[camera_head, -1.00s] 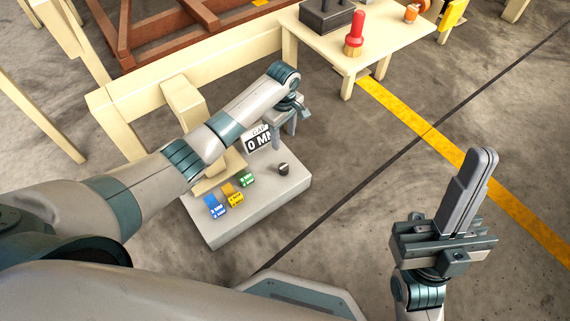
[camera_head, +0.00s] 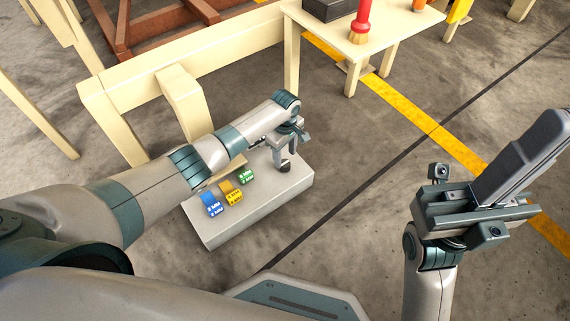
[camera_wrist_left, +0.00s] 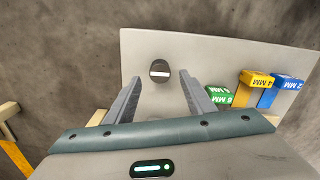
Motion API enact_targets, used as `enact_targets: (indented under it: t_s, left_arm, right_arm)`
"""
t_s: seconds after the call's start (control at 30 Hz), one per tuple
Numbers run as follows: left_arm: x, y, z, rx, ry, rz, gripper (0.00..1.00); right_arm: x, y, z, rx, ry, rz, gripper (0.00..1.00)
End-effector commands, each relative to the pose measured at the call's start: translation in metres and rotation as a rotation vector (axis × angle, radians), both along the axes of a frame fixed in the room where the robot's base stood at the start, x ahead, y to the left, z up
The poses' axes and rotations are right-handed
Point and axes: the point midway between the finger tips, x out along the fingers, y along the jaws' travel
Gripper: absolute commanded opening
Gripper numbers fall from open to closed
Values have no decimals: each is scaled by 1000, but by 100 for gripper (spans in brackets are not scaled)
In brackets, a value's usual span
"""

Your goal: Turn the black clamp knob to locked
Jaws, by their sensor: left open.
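The black clamp knob (camera_head: 285,167) stands on a pale grey bench block (camera_head: 296,186). In the left wrist view the round knob (camera_wrist_left: 159,71) shows a white line lying roughly level across its face. My left gripper (camera_head: 284,155) is above the knob, fingers pointing down. In the left wrist view the open left gripper (camera_wrist_left: 161,79) has one finger on each side of the knob's line, with the knob just beyond the tips; I see no contact. My right gripper (camera_head: 545,135) is away at the right, its fingers together and nothing visible between them.
Blue (camera_head: 211,205), yellow (camera_head: 232,193) and green (camera_head: 247,177) gauge blocks stand on the bench block, left of the knob. A wooden frame (camera_head: 180,66) is behind. A table (camera_head: 380,38) with a red-handled brush (camera_head: 361,22) stands at the back. Floor right of the block is clear.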

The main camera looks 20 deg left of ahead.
Motion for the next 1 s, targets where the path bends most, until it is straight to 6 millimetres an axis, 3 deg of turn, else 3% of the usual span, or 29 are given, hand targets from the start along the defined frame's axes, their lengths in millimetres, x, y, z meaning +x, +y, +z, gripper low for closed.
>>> enact_targets:
  t_s: [0.03, 0.2, 0.67, 0.87, 1.0]
  left_arm:
    - [0, 0, -13, 1, 0, 0, 49]
    - [0, 0, -31, 1, 0, -1, 49]
    - [1, 0, -38, 0, -1, 0, 49]
    - [0, 0, -38, 0, -1, 0, 8]
    - [0, 0, -38, 0, -1, 0, 8]
  right_arm:
    - [-1, 1, -2, 5, -14, 6, 0]
    - [-2, 3, 2, 12, -37, 21, 0]
    - [-3, 5, 7, 16, -47, 31, 0]
    - [-3, 5, 7, 16, -47, 31, 0]
    - [-3, 5, 7, 16, -47, 31, 0]
